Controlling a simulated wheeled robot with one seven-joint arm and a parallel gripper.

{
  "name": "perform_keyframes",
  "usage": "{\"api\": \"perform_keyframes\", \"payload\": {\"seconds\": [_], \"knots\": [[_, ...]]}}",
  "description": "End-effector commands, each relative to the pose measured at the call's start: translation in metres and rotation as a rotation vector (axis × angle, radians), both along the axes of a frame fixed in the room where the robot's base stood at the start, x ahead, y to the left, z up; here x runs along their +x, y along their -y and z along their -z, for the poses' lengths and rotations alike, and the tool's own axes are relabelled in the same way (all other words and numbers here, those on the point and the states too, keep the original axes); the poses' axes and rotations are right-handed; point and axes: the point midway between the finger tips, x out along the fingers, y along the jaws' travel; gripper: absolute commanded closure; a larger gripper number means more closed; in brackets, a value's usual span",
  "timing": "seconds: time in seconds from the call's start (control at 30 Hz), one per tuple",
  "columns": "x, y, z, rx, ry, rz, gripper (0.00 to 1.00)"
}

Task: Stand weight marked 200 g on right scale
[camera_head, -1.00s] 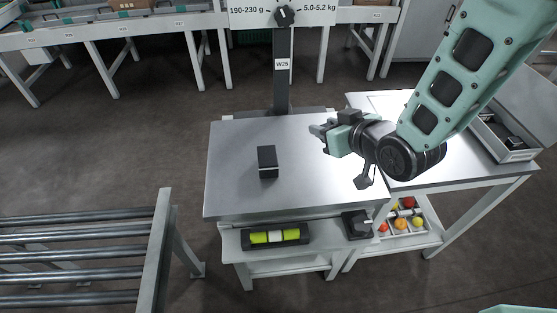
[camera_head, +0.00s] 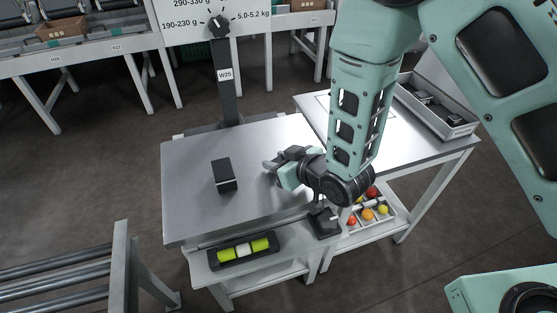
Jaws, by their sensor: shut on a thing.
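A dark post labelled W25 (camera_head: 225,75) rises behind the metal top and carries a dial sign (camera_head: 205,25) reading 190-230 g and 5.0-5.2 kg. No 200 g mark is legible, and I cannot tell which scale is the right one.
A side table (camera_head: 395,150) on the right holds a grey open box (camera_head: 462,131) with dark items. A roller conveyor (camera_head: 60,275) is at lower left.

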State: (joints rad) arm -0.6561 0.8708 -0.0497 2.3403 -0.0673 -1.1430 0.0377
Motion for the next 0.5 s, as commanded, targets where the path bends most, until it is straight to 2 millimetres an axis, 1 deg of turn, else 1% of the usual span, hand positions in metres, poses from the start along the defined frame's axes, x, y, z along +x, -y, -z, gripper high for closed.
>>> {"api": "perform_keyframes", "payload": {"seconds": [0.07, 0.1, 0.13, 0.17, 0.4, 0.5], "knots": [[0.0001, 0.0000, 0.0038, 0.001, 0.001, 0.000, 0.94], [0.0000, 0.0000, 0.0027, 0.000, 0.000, 0.000, 0.57], [-0.0001, 0.0001, 0.0025, 0.000, 0.000, 0.000, 0.49], [-0.0001, -0.0001, 0.0024, 0.000, 0.000, 0.000, 0.44], [0.0000, 0.0000, 0.0021, 0.000, 0.000, 0.000, 0.44], [-0.0001, -0.0001, -0.0010, 0.000, 0.000, 0.000, 0.44]]}}
